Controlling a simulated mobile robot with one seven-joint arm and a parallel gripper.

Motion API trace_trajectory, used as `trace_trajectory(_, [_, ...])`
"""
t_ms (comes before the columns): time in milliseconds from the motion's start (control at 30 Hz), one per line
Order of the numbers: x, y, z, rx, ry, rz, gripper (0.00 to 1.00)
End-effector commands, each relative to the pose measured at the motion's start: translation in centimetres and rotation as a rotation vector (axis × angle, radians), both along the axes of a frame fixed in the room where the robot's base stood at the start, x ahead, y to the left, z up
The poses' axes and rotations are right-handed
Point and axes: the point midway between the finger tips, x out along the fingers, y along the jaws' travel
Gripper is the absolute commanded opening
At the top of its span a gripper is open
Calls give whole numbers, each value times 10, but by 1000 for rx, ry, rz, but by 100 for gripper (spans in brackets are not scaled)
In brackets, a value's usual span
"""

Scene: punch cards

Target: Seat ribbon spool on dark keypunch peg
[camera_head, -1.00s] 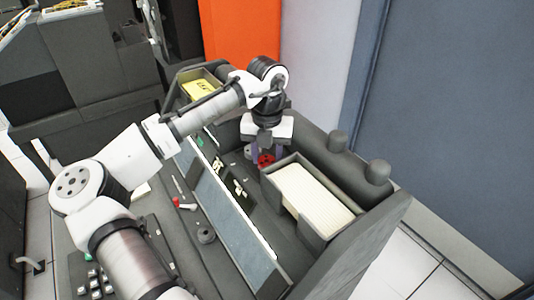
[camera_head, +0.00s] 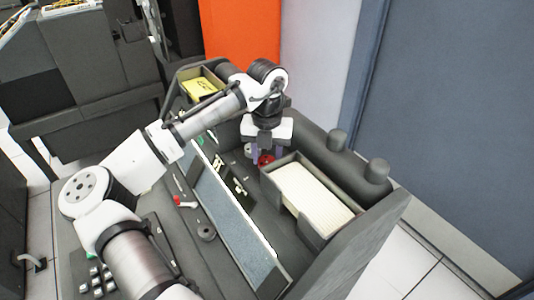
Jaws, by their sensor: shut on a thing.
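My gripper (camera_head: 266,155) points down over the dark keypunch (camera_head: 340,262), just left of the card tray's back corner. It is shut on a small red round thing (camera_head: 265,161), likely the ribbon spool, which shows between the fingertips. The fingers and the tray wall hide part of the spool. I cannot see a peg under it, nor tell whether the spool touches the machine. A small dark round piece with a hub (camera_head: 206,233) lies on the keypunch deck at the lower middle.
The card tray (camera_head: 318,230) full of cream cards stands close to the right of my gripper. Two dark knobs (camera_head: 376,171) rise behind it. A bin with yellow cards (camera_head: 197,88) is at the back left. A red-tipped tool (camera_head: 178,200) lies on the deck.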

Motion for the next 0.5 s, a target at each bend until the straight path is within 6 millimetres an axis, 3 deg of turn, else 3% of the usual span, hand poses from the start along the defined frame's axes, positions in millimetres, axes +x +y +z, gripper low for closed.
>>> trace_trajectory(400, [0,0,-1,0,0,0,18])
trace_trajectory(433, [0,0,-1,0,0,0,43])
trace_trajectory(500, [0,0,-1,0,0,0,53])
